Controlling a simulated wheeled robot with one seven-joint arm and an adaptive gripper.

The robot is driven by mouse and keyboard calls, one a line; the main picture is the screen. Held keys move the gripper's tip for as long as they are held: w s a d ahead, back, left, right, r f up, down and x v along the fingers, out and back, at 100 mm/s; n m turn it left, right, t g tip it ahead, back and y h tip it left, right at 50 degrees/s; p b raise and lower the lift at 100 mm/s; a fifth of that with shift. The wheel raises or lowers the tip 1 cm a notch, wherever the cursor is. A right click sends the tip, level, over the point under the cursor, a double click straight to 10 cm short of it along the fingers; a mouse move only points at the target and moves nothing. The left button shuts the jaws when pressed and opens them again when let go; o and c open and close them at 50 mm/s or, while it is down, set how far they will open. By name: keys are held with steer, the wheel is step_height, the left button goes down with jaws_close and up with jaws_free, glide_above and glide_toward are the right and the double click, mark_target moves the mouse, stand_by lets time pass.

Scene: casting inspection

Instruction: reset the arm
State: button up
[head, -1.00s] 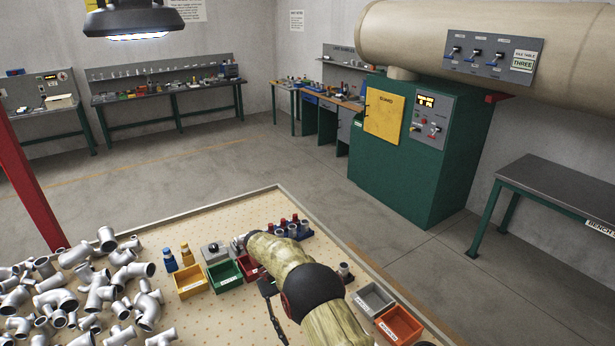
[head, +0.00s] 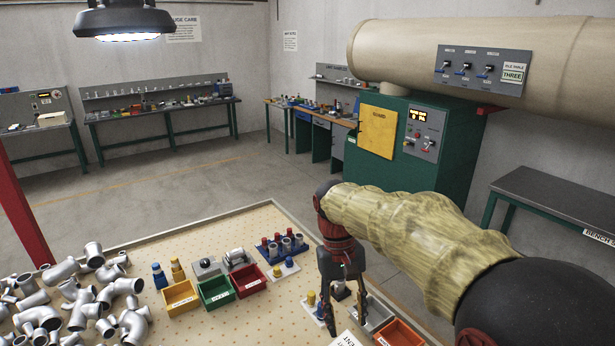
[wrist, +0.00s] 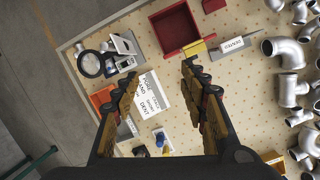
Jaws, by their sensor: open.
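My gripper (head: 343,322) hangs pointing down over the right part of the pegboard table (head: 235,232) in the head view, with my forearm coming in from the right. Its two fingers are apart and nothing is between them. In the wrist view the open fingers (wrist: 160,80) frame a white printed card (wrist: 152,95) lying on the table below. The fingers partly hide the small fixtures and the grey bin (head: 376,314) behind them in the head view.
Many grey pipe castings (head: 75,300) are heaped at the left. Yellow (head: 181,299), green (head: 216,291) and red (head: 249,281) bins stand mid-table, with a rack of red-and-blue plugs (head: 283,246) behind. An orange bin (head: 398,334) is right of the gripper. A lamp (head: 124,22) hangs upper left.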

steer(key=s+d+f+m+t+b, duration=0.1)
steer(key=s+d+t, duration=0.3)
steer(key=s, duration=0.5)
steer(key=s+d+m+t+y+b, duration=0.1)
steer(key=s+d+t+b, duration=0.3)
steer(key=s, duration=0.6)
steer(key=d, duration=0.2)
steer(key=shift+s+d+f, duration=0.3)
steer(key=shift+f, duration=0.05)
steer(key=shift+c, duration=0.7)
